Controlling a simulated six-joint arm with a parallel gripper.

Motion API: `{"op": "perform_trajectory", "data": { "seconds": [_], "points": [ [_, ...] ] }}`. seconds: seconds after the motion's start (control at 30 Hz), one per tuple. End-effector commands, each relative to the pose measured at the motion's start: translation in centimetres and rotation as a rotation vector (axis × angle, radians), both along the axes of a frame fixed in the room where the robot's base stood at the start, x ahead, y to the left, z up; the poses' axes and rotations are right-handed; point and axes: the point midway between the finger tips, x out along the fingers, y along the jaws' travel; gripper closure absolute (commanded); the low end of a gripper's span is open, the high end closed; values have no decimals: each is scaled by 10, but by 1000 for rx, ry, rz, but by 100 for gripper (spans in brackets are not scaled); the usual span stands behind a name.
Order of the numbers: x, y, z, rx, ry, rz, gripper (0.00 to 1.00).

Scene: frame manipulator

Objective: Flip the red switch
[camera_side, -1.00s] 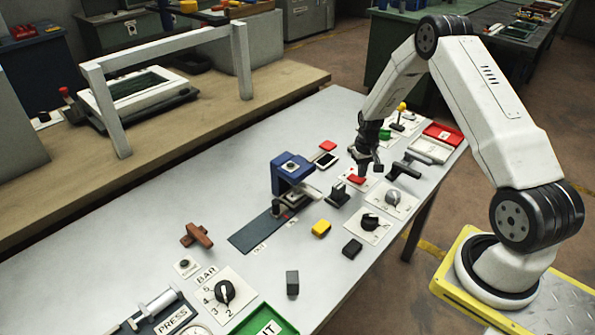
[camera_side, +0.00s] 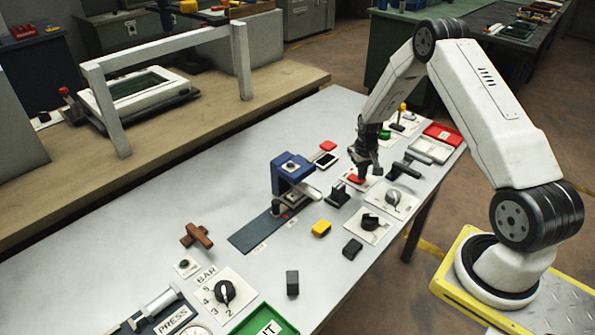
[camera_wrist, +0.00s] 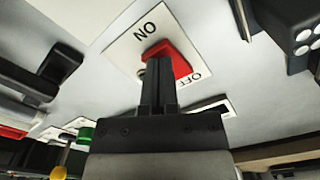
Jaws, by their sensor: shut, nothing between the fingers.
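The red switch (camera_wrist: 180,60) sits on a white plate (camera_wrist: 125,48) with ON and OFF lettering. In the wrist view the red part lies just beyond my fingertips and is partly covered by them. My gripper (camera_wrist: 159,66) is shut and empty, with its tips over or against the switch; I cannot tell if they touch. In the side view the red switch (camera_side: 356,179) shows low beside my gripper (camera_side: 364,172), which points down at the plate.
A black block-like fixture (camera_side: 338,195) stands left of the switch plate. A dark lever handle (camera_side: 403,168) lies to its right, and a knob plate (camera_side: 393,201) sits in front. A blue clamp-like fixture (camera_side: 290,172) stands further left.

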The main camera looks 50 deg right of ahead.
Motion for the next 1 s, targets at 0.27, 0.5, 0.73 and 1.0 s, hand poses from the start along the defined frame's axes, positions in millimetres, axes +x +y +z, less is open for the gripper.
{"op": "perform_trajectory", "data": {
  "seconds": [0.27, 0.5, 0.73, 1.0],
  "points": [
    [0, 0, -3, 0, 0, 0, 100],
    [0, 0, -6, 0, 0, 0, 100],
    [0, 0, -4, 0, 0, 0, 100],
    [0, 0, 9, 0, 0, 0, 100]
  ]
}}
